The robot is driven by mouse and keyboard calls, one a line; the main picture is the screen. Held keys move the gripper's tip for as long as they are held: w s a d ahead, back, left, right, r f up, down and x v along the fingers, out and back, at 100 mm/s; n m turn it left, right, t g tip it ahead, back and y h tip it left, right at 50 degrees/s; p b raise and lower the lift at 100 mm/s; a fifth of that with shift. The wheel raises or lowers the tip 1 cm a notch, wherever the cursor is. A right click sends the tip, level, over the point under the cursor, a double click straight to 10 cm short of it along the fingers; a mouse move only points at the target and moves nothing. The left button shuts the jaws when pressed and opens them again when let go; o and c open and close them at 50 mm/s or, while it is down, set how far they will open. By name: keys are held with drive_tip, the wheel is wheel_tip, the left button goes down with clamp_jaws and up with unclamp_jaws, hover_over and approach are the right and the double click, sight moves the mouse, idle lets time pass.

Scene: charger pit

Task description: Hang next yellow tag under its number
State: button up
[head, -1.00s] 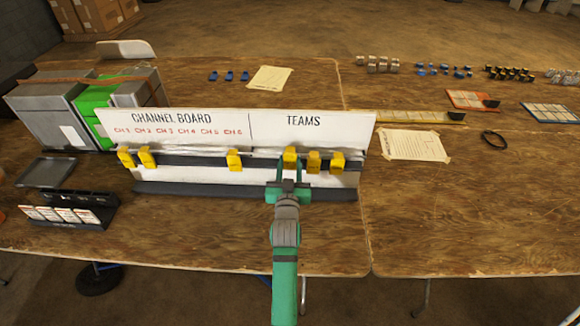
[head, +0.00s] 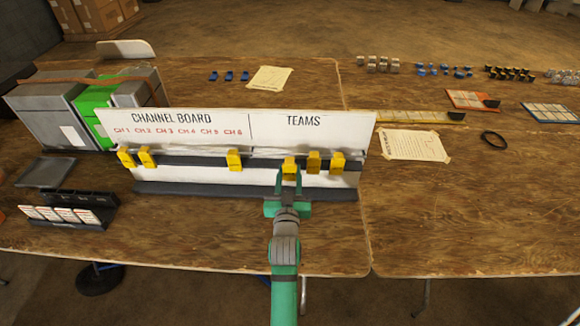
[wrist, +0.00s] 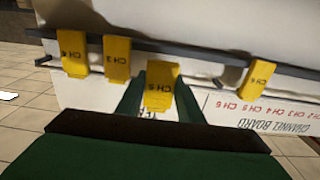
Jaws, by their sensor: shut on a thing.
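The white channel board (head: 215,178) stands on the table, with red CH numbers on the left and TEAMS on the right. My gripper (head: 289,178) is shut on a yellow tag (head: 289,166), the leftmost under TEAMS. In the wrist view the held tag (wrist: 160,88) sits between the green fingers and seems to read CH 5. Two yellow tags, CH 3 (wrist: 117,58) and CH 4 (wrist: 73,52), hang beside it under TEAMS. Yellow tags hang under CH 1 (head: 125,158), CH 2 (head: 147,158) and CH 6 (head: 233,161). The rail between CH 2 and CH 6 is bare.
A dark card holder (head: 75,210) and grey tray (head: 45,172) lie left of the board. Grey and green boxes (head: 95,98) stand behind its left end. A taped paper (head: 412,145) lies to its right. The table in front is clear.

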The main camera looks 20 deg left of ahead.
sight(289, 174)
drive_tip(key=shift+v, duration=2.65)
